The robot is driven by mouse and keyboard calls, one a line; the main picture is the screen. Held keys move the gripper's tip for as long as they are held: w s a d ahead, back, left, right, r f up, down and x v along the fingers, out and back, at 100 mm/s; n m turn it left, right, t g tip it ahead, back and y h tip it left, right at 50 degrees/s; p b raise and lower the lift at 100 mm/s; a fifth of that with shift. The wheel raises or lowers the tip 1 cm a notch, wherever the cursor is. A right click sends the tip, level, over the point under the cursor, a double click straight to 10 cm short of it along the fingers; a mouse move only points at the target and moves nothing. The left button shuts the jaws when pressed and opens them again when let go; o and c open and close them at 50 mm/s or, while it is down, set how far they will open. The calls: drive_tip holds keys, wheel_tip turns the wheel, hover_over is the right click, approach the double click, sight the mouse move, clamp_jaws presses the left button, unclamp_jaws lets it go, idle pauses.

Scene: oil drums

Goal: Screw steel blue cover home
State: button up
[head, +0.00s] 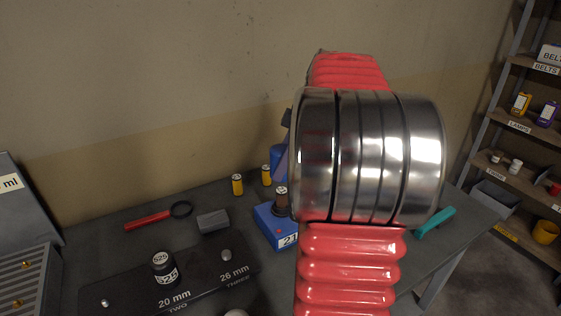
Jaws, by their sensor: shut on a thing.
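My red and chrome arm fills the middle of the head view and hides what lies behind it. My gripper is not visible; it may be behind the arm. I cannot make out a steel blue cover for sure. A small blue object (278,152) shows partly beside the arm's left edge, with a purple-grey piece just below it; what they are is unclear. A blue block (266,222) labelled with "21" stands on the bench, partly cut off by the arm. A dark brown cylinder (281,205) with a pale labelled top stands on this block.
On the grey bench are a black plate (200,279) marked 20 mm and 26 mm, a black cylinder (163,263) labelled 525, a grey block (213,221), a red-handled magnifier (149,221), two yellow cylinders (237,185) and a teal tool (435,222). Shelves (518,124) stand right.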

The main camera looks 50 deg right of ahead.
sight(285, 190)
drive_tip(key=shift+f, duration=1.4)
drive_tip(key=shift+f, duration=0.15)
drive_tip(key=shift+s+f, duration=0.1)
drive_tip(key=shift+f, duration=1.35)
drive_tip(key=shift+f, duration=0.1)
drive_tip(key=shift+f, duration=0.35)
drive_tip(key=shift+f, duration=0.35)
drive_tip(key=shift+f, duration=0.35)
drive_tip(key=shift+f, duration=1.4)
